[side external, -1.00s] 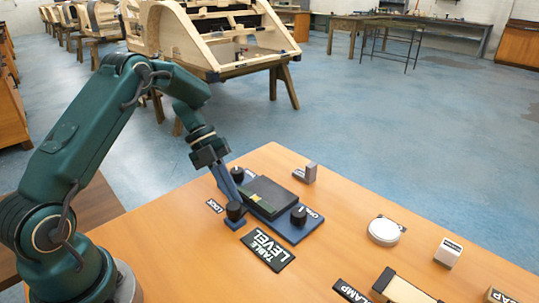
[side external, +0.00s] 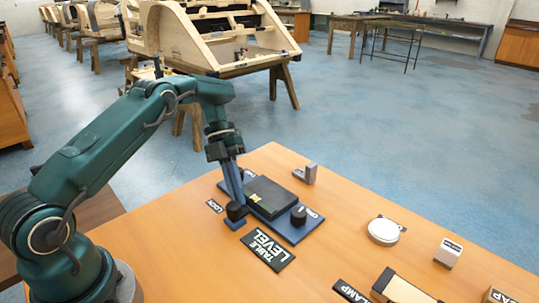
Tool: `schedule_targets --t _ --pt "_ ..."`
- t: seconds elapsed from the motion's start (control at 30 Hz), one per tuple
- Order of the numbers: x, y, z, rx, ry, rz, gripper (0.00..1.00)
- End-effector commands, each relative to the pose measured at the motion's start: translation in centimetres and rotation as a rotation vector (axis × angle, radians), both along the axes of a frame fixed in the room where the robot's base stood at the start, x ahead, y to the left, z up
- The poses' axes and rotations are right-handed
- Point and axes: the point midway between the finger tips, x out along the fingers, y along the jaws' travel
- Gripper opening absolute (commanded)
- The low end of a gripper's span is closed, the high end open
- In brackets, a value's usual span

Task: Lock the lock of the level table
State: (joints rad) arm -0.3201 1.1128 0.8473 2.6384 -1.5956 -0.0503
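The level table (side external: 296,231) is a blue base with a black top plate (side external: 272,194), lying on the wooden bench. A small black label reading LOCK (side external: 214,206) lies at its left. A dark round knob (side external: 236,211) stands at the near left corner of the base, beside that label. Another dark knob (side external: 298,215) stands at the near right corner. My gripper (side external: 238,200) points down, its long blue fingers reaching the near left knob. The fingers overlap in this view, so their gap and any contact with the knob cannot be judged.
A large TABLE LEVEL sign (side external: 268,250) lies in front. A grey bracket (side external: 306,173) stands behind the table. To the right are a white round disc (side external: 383,231), a white block (side external: 448,252) and a pale clamp piece (side external: 405,289). Bare bench lies between.

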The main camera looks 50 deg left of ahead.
Motion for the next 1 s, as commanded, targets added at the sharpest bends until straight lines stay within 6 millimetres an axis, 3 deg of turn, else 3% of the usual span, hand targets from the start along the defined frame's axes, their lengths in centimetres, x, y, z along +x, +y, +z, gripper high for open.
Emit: schedule_targets --t 0.37,1.0 --pt "-0.2 0.0 0.1 -0.007 0.014 -0.004 0.00" --pt "0.9 2.7 3.8 -0.001 0.000 0.001 0.00"
